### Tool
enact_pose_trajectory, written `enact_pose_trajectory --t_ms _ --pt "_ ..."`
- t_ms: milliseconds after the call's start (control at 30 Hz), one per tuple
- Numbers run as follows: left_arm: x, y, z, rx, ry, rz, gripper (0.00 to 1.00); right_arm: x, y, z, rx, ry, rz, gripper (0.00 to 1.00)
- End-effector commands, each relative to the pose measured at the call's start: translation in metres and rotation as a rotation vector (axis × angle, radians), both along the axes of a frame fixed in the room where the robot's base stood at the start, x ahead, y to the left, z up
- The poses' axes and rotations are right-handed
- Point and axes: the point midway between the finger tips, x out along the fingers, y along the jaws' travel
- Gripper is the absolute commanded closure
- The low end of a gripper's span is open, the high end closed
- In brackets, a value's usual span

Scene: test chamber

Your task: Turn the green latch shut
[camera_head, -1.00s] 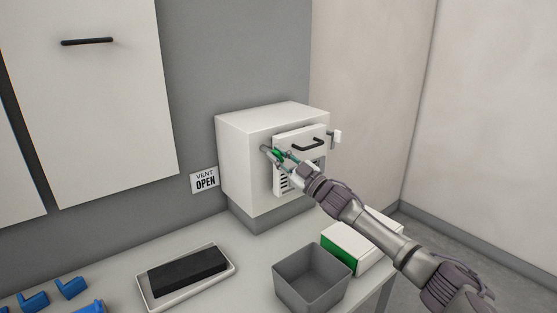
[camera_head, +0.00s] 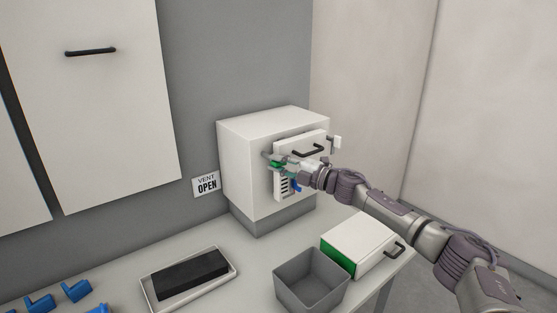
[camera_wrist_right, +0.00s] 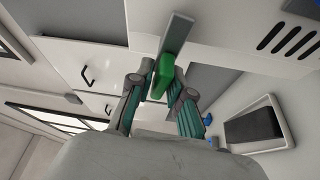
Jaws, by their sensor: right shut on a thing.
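The green latch (camera_head: 277,165) is on the left front edge of the white cabinet (camera_head: 240,165), beside its front panel (camera_head: 284,148). In the right wrist view the green latch (camera_wrist_right: 163,76) sits on a grey metal bar (camera_wrist_right: 177,36) and lies between the two fingers. My right gripper (camera_head: 274,160) reaches the latch from the right and is shut on it. It also shows in the right wrist view (camera_wrist_right: 162,92). In the head view the fingers hide part of the latch. My left gripper is not in view.
The front panel has a black handle (camera_head: 311,150). A white box with a green side (camera_head: 357,246), a grey bin (camera_head: 310,301) and a tray (camera_head: 152,292) with a dark block (camera_head: 190,267) stand on the table below.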

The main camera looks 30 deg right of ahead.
Motion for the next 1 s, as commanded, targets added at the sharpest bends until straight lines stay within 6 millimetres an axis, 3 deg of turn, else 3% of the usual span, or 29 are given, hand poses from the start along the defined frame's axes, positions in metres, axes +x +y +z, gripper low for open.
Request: enact_pose_trajectory --t_ms 333,900,933,1000 --pt "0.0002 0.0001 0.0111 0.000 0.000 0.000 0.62 0.0000 -0.0001 -0.0002 -0.149 -0.011 0.000 1.00" --pt "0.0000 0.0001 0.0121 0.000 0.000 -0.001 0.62 -0.0002 0.0001 -0.0018 -0.177 -0.013 0.000 1.00" --pt "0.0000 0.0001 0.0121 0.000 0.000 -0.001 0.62 -0.0002 0.0001 -0.0018 -0.177 -0.013 0.000 0.78" --pt "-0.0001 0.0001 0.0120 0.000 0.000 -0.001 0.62 -0.0001 0.0002 -0.0018 -0.177 -0.013 0.000 0.67"
